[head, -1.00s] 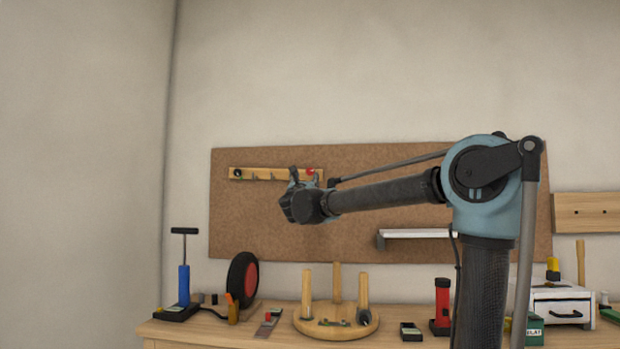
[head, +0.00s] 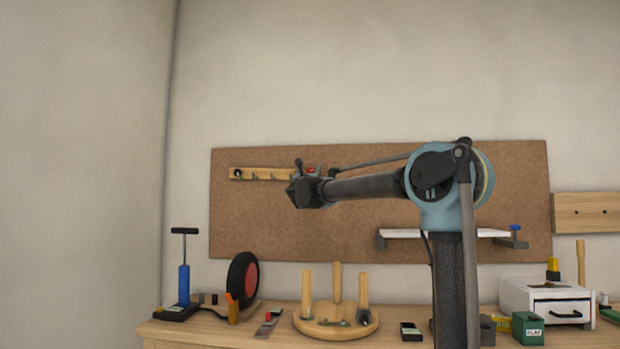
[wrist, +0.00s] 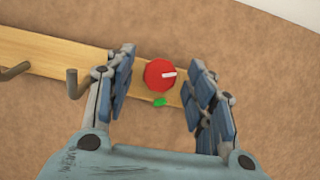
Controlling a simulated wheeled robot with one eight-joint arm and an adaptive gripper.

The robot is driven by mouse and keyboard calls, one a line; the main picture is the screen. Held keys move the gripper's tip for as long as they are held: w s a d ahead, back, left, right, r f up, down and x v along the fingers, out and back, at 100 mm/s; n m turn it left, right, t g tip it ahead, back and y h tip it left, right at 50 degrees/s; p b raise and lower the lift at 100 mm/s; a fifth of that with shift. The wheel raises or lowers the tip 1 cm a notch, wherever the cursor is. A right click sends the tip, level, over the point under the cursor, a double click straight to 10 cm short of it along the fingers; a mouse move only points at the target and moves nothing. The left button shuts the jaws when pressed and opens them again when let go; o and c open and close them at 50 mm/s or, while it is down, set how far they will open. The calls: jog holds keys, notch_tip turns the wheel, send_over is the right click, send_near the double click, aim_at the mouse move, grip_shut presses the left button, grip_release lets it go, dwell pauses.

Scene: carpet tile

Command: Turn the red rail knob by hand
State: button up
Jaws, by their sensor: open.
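The red rail knob (wrist: 160,75) is round with a white pointer mark that points right in the wrist view. It sits near the end of a wooden rail (wrist: 45,52). A small green mark (wrist: 160,102) lies just below it. My gripper (wrist: 163,78) is open, with one blue-grey finger on each side of the knob and a visible gap to each. I cannot tell how far the fingertips reach in depth.
The rail (head: 262,176) carries several hooks and hangs on a brown pegboard (head: 250,220). A white shelf (head: 400,234) is to the lower right. The workbench (head: 215,332) below holds a pump, a wheel, an upturned stool (head: 336,325) and a white drawer box (head: 547,300).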

jog(key=c, duration=1)
jog(key=shift+c, duration=0.2)
jog(key=shift+m+h, duration=0.4)
jog(key=shift+m, duration=0.1)
jog(key=m+h, duration=0.2)
jog(key=m, duration=0.2)
jog(key=shift+a+g, duration=0.1)
jog(key=shift+g, duration=0.2)
jog(key=m+g+h, duration=0.1)
jog(key=m, duration=0.3)
jog(key=m+g+h, duration=0.1)
jog(key=m, duration=0.3)
jog(key=m+g+h, duration=0.1)
jog(key=m+h, duration=0.1)
jog(key=m, duration=0.1)
jog(key=shift+a+r+m, duration=0.1)
jog(key=shift+r+m, duration=0.05)
jog(key=shift+m, duration=0.25)
jog(key=shift+m+g, duration=0.6)
jog(key=shift+m, duration=0.8)
jog(key=shift+o, duration=0.2)
